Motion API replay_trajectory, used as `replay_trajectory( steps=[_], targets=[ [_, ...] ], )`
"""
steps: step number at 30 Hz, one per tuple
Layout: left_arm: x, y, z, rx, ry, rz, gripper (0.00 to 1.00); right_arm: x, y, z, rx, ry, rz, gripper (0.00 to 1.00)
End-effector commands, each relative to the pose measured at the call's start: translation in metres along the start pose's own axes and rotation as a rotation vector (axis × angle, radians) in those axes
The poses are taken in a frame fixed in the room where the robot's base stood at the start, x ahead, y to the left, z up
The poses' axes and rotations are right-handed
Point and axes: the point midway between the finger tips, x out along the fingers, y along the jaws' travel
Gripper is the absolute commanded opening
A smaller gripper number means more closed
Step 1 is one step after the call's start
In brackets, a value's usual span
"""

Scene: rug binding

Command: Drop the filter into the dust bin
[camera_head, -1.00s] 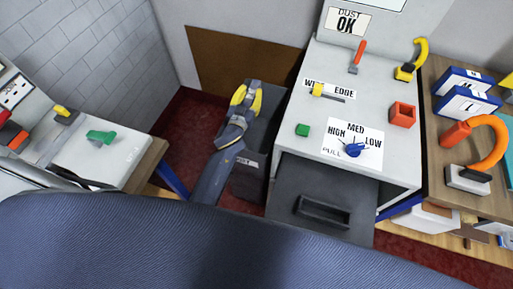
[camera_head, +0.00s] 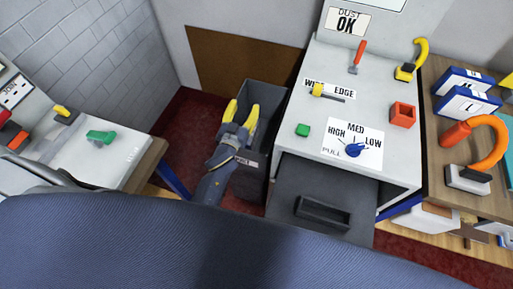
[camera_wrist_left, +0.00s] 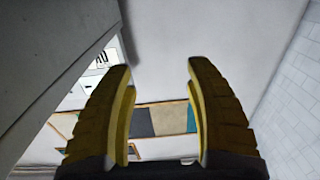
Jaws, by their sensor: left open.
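The dust bin (camera_head: 272,104) is a tall, dark grey, open-topped box on the floor, left of the grey machine. A small pale label is on its front. My left gripper (camera_head: 241,110) has yellow fingertips and is at the bin's mouth, over its left part. The gripper is open. In the left wrist view the two yellow fingers stand wide apart (camera_wrist_left: 160,75) with nothing between them. I do not see the filter in any view. The inside of the bin is dark and partly hidden by my gripper. My right gripper is not in view.
The grey machine (camera_head: 350,110) with knobs and a dark pull-out drawer (camera_head: 300,190) stands right of the bin. A wooden bench (camera_head: 436,120) with an orange hooked tool is farther right. A white-topped table (camera_head: 110,150) is at the left. Red floor lies between.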

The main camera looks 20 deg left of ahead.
Motion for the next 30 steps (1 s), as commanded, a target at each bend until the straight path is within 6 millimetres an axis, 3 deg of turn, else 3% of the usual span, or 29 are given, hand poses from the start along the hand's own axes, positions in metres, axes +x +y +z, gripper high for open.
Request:
replay_trajectory(
  steps=[6, 12, 30],
  targets=[
    [-0.029, 0.0, 0.001, -0.001, -0.002, -0.001, 0.54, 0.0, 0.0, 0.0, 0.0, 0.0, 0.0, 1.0],
    [-0.041, 0.0, 0.0, 0.001, 0.0, -0.001, 0.54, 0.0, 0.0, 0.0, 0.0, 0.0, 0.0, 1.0],
    [-0.045, -0.002, 0.0, 0.009, -0.008, -0.007, 0.54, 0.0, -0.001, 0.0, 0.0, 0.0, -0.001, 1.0]
  ],
)
